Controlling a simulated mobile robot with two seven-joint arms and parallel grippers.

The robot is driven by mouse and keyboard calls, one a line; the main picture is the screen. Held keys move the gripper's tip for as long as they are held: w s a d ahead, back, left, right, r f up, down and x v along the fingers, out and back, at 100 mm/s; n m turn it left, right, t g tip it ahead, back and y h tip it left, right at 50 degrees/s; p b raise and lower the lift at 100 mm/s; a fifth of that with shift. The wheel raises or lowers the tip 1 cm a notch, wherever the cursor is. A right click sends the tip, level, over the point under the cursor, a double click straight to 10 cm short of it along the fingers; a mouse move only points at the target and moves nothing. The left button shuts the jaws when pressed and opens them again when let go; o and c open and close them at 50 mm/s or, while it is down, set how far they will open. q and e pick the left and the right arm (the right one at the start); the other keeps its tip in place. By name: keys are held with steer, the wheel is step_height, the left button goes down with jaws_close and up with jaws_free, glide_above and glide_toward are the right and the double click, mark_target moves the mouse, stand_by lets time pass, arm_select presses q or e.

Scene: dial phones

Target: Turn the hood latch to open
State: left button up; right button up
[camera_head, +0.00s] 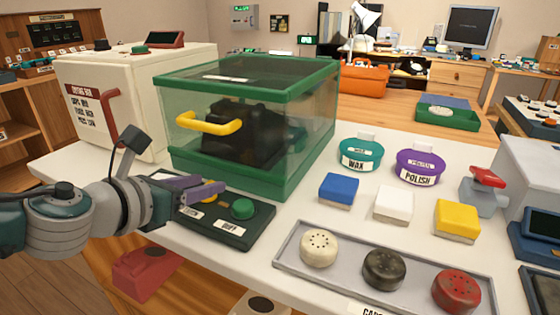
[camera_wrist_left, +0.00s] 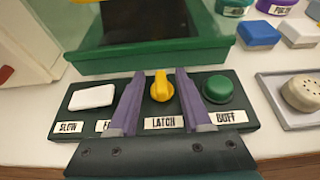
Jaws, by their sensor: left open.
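The hood (camera_head: 245,68) is a clear box with green edges and a yellow handle (camera_head: 209,124); its lid looks closed, with a dark object inside. In front of it lies a dark green control panel (camera_head: 232,231). In the left wrist view the panel (camera_wrist_left: 245,130) carries a yellow knob (camera_wrist_left: 161,87) labelled LATCH, pointing away toward the hood. My left gripper (camera_head: 202,187) is open over the panel. In the left wrist view its purple fingers (camera_wrist_left: 159,75) stand on either side of the knob; contact cannot be told. My right gripper is out of view.
A white switch (camera_wrist_left: 91,97) and a green button (camera_wrist_left: 217,89) flank the latch. A cream box (camera_head: 120,95) with a red handle stands left of the hood. Tins, coloured blocks and a grey tray (camera_head: 290,262) with round caps lie to the right.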

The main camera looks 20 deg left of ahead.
arm_select(q)
steer(key=shift+w+f, duration=0.15)
steer(key=shift+w, duration=0.25)
steer(key=shift+c, duration=0.3)
jaws_close()
